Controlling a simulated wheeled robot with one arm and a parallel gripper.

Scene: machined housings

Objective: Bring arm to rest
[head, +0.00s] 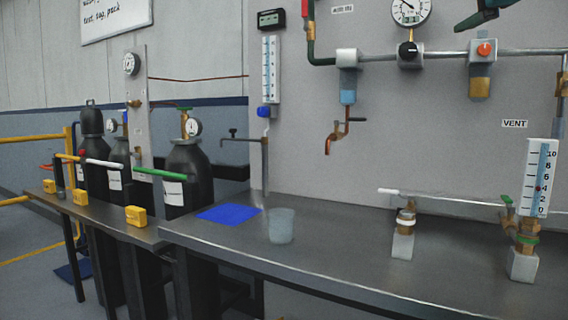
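I see no part of my arm or gripper that I can make out for sure. A dark green, angled shape (484,15) is cut off by the top edge at the right, and I cannot tell what it is. A translucent cup (282,226) stands upright on the grey bench (340,262), near its front edge. A flat blue sheet (229,214) lies on the bench behind and left of the cup.
Pipework with a round gauge (410,10) and a copper tap (338,138) is on the back panel. A clear horizontal tube and a scaled flowmeter (540,180) stand at right. Black gas cylinders (186,178) stand at left. The bench's middle front is clear.

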